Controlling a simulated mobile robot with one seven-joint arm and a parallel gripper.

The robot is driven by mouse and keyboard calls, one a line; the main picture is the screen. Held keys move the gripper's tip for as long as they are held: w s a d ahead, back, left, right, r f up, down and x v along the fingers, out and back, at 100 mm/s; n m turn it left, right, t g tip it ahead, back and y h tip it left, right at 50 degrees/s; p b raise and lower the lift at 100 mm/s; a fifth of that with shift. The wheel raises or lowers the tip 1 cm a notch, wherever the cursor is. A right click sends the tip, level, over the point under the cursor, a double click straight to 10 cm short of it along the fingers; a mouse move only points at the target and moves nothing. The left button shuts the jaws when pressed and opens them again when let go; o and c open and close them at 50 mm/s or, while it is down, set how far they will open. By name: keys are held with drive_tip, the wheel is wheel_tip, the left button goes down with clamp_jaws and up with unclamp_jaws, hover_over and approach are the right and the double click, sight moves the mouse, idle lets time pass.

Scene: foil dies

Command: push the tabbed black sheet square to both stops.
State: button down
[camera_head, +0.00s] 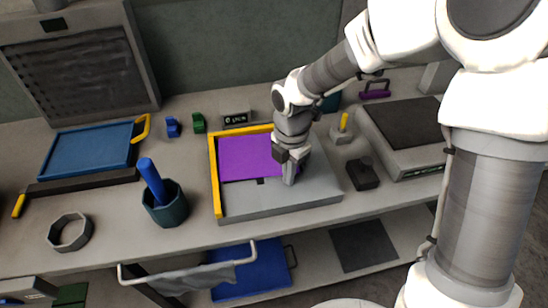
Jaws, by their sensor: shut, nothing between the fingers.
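A purple sheet (245,158) lies on the grey plate (305,191), with a small black tab (261,181) at its front edge. The sheet on the plate looks purple, not black. A yellow stop bar (215,185) runs along the plate's left side, and another yellow bar (240,131) runs along its back. The sheet's left and back edges lie close to these bars; I cannot tell whether they touch. My gripper (289,180) is shut and empty, pointing down at the sheet's right side. My gripper and arm hide the sheet's back right part.
A dark green cup (168,211) with a blue-handled tool stands left of the plate. A black block (362,174) and a grey machine (415,155) are to the right. Blue and green pieces and a small display box (236,116) stand behind.

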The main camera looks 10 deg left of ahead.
drive_tip(key=shift+w+a, duration=0.25)
drive_tip(key=shift+w, duration=0.25)
drive_tip(key=shift+w+a, duration=0.2)
drive_tip(key=shift+w, duration=0.3)
drive_tip(key=shift+s, duration=0.1)
drive_tip(key=shift+s+d+r+p, duration=0.15)
drive_tip(key=shift+s+d+p, duration=0.1)
drive_tip(key=shift+s+p, duration=0.25)
wheel_tip(320, 180, up, 8)
drive_tip(key=p, duration=0.7)
drive_tip(key=shift+p, duration=0.3)
